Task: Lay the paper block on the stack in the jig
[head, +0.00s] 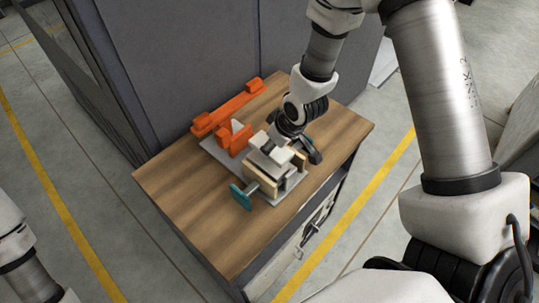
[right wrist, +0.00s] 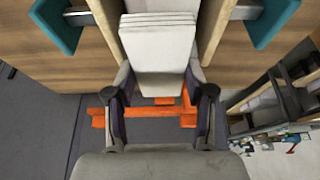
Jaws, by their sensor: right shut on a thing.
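My right gripper (right wrist: 160,88) is shut on the white paper block (right wrist: 158,58), with one finger on each side of it. In the right wrist view the block reaches from between the fingers to the space between two wooden jig cheeks. White layered edges (right wrist: 158,20) show at its far end. In the head view the right gripper (head: 290,138) is over the far side of the jig, partly hiding block and stack. The jig has wooden cheeks (head: 262,181) and a teal-handled clamp (head: 241,196). I cannot tell whether the block touches the stack. My left gripper is out of view.
An orange bar (head: 228,108) and an orange bracket (head: 234,139) are left of and behind the jig on the wooden bench top (head: 185,190). A grey cabinet wall (head: 160,60) stands behind. The bench's front left is clear.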

